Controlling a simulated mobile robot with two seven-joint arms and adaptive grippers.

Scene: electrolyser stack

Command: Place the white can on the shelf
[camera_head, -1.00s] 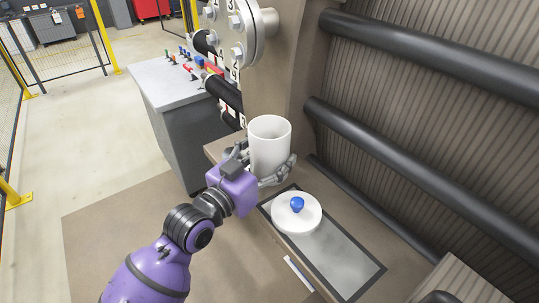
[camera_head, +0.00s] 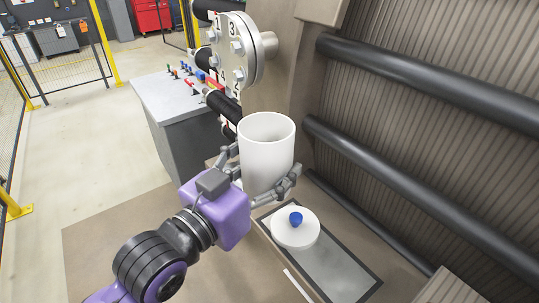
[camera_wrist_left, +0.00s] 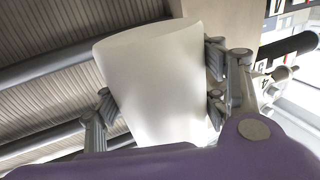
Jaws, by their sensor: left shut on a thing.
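The white can (camera_head: 266,150) is upright, with its open top facing up, and is held by my left gripper (camera_head: 264,186). The gripper's fingers are on either side of the can. In the left wrist view the can (camera_wrist_left: 155,85) fills the middle between the fingers of my left gripper (camera_wrist_left: 160,95). The can is above and behind a shelf (camera_head: 335,262) with a grey inset top and dark border. Whether its base touches anything is hidden by the gripper. My right gripper is in neither view.
A round white lid (camera_head: 295,230) with a blue knob (camera_head: 296,218) lies on the shelf's far part; the near part is clear. A ribbed wall with dark pipes (camera_head: 400,170) runs along the right. A flanged pipe (camera_head: 236,52) and a grey control desk (camera_head: 180,110) stand behind.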

